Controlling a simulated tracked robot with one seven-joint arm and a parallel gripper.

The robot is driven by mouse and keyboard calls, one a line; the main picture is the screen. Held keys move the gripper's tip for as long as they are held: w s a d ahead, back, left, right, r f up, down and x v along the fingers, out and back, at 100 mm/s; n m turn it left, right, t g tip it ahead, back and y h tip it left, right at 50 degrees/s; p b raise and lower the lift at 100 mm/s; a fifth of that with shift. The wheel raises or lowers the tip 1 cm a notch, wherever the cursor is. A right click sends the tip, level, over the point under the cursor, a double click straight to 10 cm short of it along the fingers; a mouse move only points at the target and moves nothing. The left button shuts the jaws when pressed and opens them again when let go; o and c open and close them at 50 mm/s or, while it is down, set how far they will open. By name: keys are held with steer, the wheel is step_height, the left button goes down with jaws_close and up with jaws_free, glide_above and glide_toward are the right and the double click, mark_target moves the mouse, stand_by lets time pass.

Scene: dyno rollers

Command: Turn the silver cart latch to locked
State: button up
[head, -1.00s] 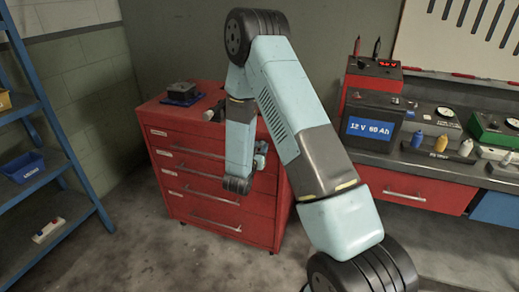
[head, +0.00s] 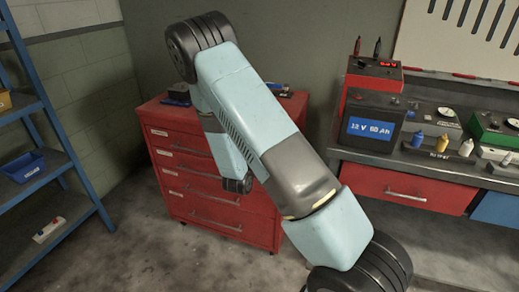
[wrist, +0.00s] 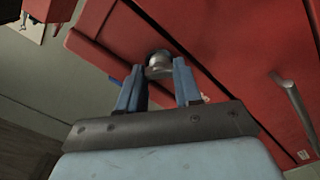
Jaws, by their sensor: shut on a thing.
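The silver latch (wrist: 158,58) shows in the wrist view as a round metal knob on the red face of the cart. My gripper (wrist: 159,74) has its two blue fingers on either side of the latch and is shut on it. The red cart (head: 185,180) stands in the middle of the head view, partly behind my arm. In the head view the latch and my fingers are hidden behind my arm. I cannot tell from these views which position the latch marks.
A workbench with a 12 V battery (head: 372,128) and a red drawer (head: 415,190) stands at the right. A blue shelf (head: 70,150) with a blue bin (head: 23,167) stands at the left. The floor before the cart is clear. A drawer handle (wrist: 295,112) is near my gripper.

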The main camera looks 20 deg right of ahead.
steer(key=shift+a+f+n, duration=0.1)
steer(key=shift+a+n, duration=0.05)
steer(key=shift+n, duration=1.7)
steer(key=shift+a+f+n, duration=0.1)
steer(key=shift+a+n, duration=0.05)
steer(key=shift+n, duration=1.7)
steer(key=o, duration=0.7)
steer(key=shift+w+f, duration=0.1)
steer(key=o, duration=0.3)
steer(key=shift+d, duration=0.15)
steer(key=shift+o, duration=0.2)
steer(key=v, duration=1.3)
steer(key=shift+s+a, duration=0.25)
steer(key=shift+s, duration=0.1)
steer(key=shift+w, duration=0.1)
